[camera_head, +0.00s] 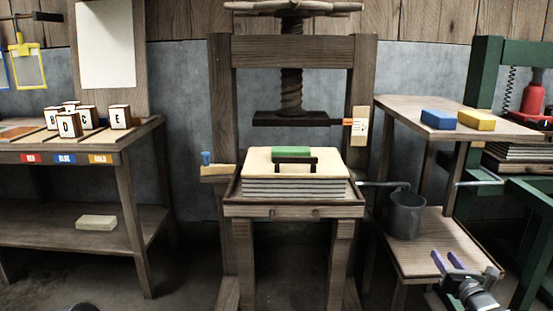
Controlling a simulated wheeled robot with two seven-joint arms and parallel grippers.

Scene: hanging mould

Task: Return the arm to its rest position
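My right gripper (447,256) shows at the lower right, in front of the low wooden shelf beside the press. Its two purple fingers are spread with a gap between them, and I see nothing held. A small dark rounded part shows at the bottom edge on the left; it may be part of my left arm, but no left fingers show.
A wooden screw press (291,50) stands in the middle with a stack topped by a green block (291,150). A grey bucket (404,215) is on the low shelf near my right gripper. A side table (455,112) holds blue and yellow blocks. A lettered-block bench (80,150) stands left.

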